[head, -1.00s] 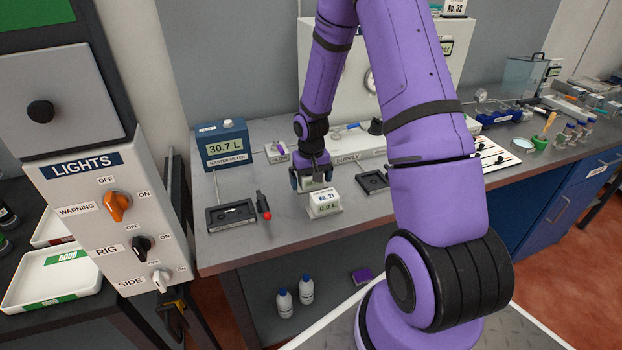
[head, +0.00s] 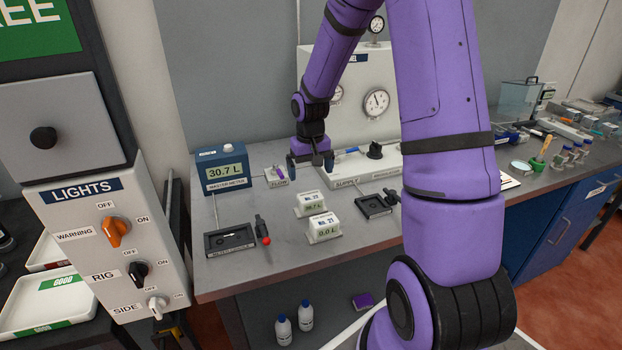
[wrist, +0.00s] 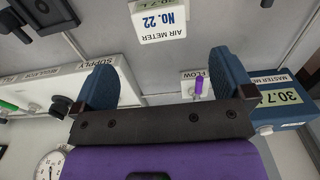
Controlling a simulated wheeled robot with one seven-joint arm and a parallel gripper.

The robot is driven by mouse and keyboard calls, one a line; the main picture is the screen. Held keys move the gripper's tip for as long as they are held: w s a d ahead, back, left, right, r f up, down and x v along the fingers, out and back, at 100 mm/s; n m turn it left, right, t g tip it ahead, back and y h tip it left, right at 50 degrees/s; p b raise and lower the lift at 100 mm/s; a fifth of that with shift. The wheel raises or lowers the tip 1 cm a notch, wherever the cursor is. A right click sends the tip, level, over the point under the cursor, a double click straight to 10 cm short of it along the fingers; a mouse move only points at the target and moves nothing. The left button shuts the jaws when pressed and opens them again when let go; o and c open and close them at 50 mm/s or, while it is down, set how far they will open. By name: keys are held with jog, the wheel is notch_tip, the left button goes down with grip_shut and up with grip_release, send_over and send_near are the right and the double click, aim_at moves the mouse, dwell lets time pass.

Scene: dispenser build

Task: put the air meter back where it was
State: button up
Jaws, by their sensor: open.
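Two small white air meters stand upright on the grey bench in the head view. The rear one, No. 22 (head: 311,205), reads 30.7 L; it also shows at the top of the wrist view (wrist: 160,22). The front one, No. 21 (head: 323,229), reads 0.0 L and is not seen in the wrist view. My gripper (head: 310,163) is open and empty behind both meters, close to the FLOW valve. In the wrist view its blue fingers (wrist: 167,78) are spread wide, with nothing between them.
The blue master meter (head: 222,170), reading 30.7 L, stands left. The FLOW valve (head: 278,176) has a purple handle; the SUPPLY block (head: 347,171) is right. Black trays lie front left (head: 230,241) and right (head: 375,206). A red-tipped black tool (head: 263,232) lies beside the left tray.

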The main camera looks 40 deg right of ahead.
jog(key=s+a+r+n+t+h, duration=0.1)
jog(key=s+a+r, duration=0.35)
jog(key=r, duration=0.45)
jog(key=s+a+r+n+t, duration=0.1)
jog(key=s+a+r, duration=0.2)
jog(key=s+r, duration=0.5)
jog(key=s+a+r+t, duration=0.1)
jog(key=s+a+r, duration=0.1)
jog(key=s+r, duration=0.1)
jog(key=s+a+r+t, duration=0.1)
jog(key=s+r, duration=0.2)
jog(key=s, duration=0.3)
jog(key=s+a+r+n+t+y, duration=0.1)
jog(key=s+a+r, duration=0.1)
jog(key=s, duration=0.3)
jog(key=shift+a+r, duration=0.3)
jog(key=shift+r, duration=0.3)
